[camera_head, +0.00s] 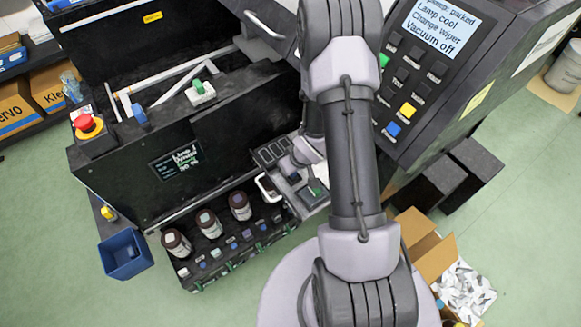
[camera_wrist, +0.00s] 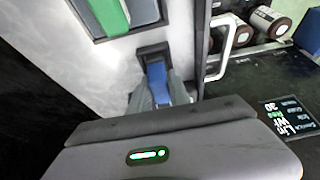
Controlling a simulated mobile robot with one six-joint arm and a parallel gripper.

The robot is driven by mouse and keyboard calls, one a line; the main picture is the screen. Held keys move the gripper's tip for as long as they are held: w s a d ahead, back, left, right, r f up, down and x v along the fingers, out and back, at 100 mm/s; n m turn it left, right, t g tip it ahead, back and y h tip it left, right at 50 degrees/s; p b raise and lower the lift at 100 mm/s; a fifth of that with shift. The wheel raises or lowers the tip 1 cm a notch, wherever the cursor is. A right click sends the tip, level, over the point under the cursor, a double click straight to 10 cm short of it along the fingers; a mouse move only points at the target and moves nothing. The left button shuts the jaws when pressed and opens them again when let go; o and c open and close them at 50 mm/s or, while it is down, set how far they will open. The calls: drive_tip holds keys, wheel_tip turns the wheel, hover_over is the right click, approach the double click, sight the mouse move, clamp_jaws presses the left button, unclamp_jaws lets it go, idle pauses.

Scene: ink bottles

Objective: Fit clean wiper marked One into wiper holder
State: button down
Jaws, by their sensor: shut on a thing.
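My gripper (camera_wrist: 155,97) is shut on a small blue piece, probably the wiper (camera_wrist: 156,80), in the wrist view. The piece's far end meets a dark square-framed opening (camera_wrist: 153,50) in a pale panel; I cannot tell how deep it sits, and no mark One is legible. Beyond it a green piece (camera_wrist: 110,14) lies in a dark-edged recess of the panel. I cannot tell which part is the wiper holder.
A white loop handle (camera_head: 267,187) stands beside the panel. A row of brown bottles (camera_head: 208,223) with small caps stands to the left. A blue bin (camera_head: 125,255) is at the far left. The control panel (camera_head: 418,70) reads "Change wiper" and "Vacuum off". An open carton (camera_head: 428,250) lies lower right.

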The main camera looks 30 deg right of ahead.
drive_tip(key=c, duration=1.1)
unclamp_jaws()
drive_tip(key=shift+c, duration=0.2)
wheel_tip(320, 180, up, 8)
drive_tip(key=p, duration=0.7)
drive_tip(key=shift+r, duration=0.15)
